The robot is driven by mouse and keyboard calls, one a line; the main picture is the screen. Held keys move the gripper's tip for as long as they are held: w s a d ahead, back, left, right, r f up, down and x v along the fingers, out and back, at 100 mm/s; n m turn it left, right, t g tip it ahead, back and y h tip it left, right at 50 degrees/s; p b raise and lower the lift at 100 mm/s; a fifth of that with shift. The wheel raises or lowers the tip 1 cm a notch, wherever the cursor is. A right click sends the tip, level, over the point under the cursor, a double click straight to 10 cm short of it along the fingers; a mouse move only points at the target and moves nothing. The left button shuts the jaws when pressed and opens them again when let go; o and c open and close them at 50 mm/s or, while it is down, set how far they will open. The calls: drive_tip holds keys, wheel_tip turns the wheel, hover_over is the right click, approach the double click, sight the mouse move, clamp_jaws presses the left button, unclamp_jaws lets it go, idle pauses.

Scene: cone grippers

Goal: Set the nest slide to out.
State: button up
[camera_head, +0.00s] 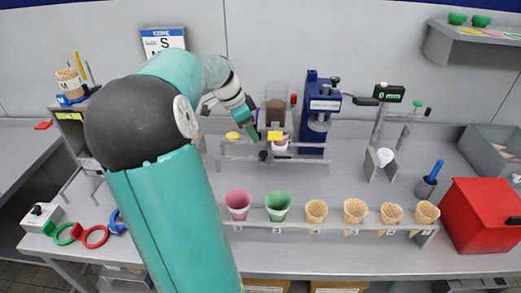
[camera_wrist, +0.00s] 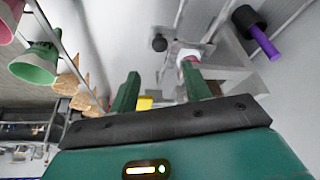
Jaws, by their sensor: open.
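The nest slide appears to be the grey rail assembly (camera_head: 300,158) on the bench under the dispensers. A black knob (camera_head: 263,156) sits at its front, and what looks like the same knob shows in the wrist view (camera_wrist: 160,43). A pink and white holder (camera_head: 280,146) stands just behind it and also shows in the wrist view (camera_wrist: 189,54). A yellow block (camera_head: 275,136) is beside the holder. My gripper (camera_head: 253,130) is left of the knob and holder, above the bench. In the wrist view its green fingers (camera_wrist: 160,88) are apart and empty.
A front rack (camera_head: 330,228) holds a pink cup (camera_head: 238,204), a green cup (camera_head: 278,205) and several waffle cones. A blue press (camera_head: 317,110) stands behind the slide. A red box (camera_head: 483,215) is at the right. Bare bench lies between slide and rack.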

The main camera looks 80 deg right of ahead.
sight(262, 153)
drive_tip(key=x, duration=1)
drive_tip(key=shift+w, duration=0.15)
drive_tip(key=shift+w, duration=0.1)
clamp_jaws()
